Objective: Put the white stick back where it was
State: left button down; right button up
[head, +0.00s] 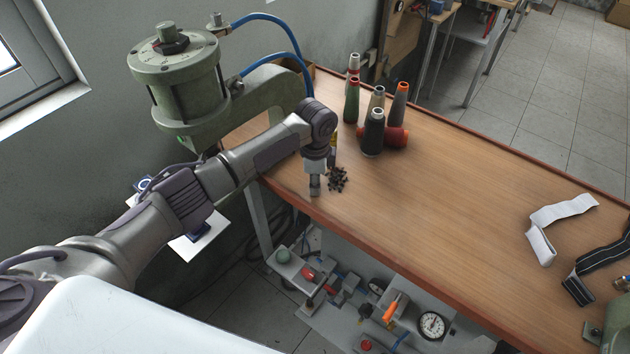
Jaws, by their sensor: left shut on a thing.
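My left gripper (315,187) points down near the front left edge of the wooden table, just left of a small heap of dark bits. It is shut, with its fingers close together. The fingers and wrist hide most of what it holds, and the white stick cannot be made out clearly there. No white stick shows lying on the open tabletop. A thin yellow and black thing (333,148) stands partly hidden just behind the wrist. My right gripper is out of the picture.
Several thread cones, including a black-green one (373,135), stand behind the gripper, with a red spool (397,137) lying among them. The dark heap (338,179) lies close by. A green press (178,80) is at left. A white strap (541,243) lies at right. The middle table is clear.

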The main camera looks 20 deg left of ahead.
pick_arm(q)
jog(key=shift+f, duration=0.1)
jog(key=c, duration=0.9)
grip_release()
jog(key=shift+c, duration=0.2)
notch_tip(320, 180, up, 12)
jog(key=shift+r+b, duration=0.2)
jog(key=shift+b, duration=0.8)
jog(key=shift+s+f, duration=0.1)
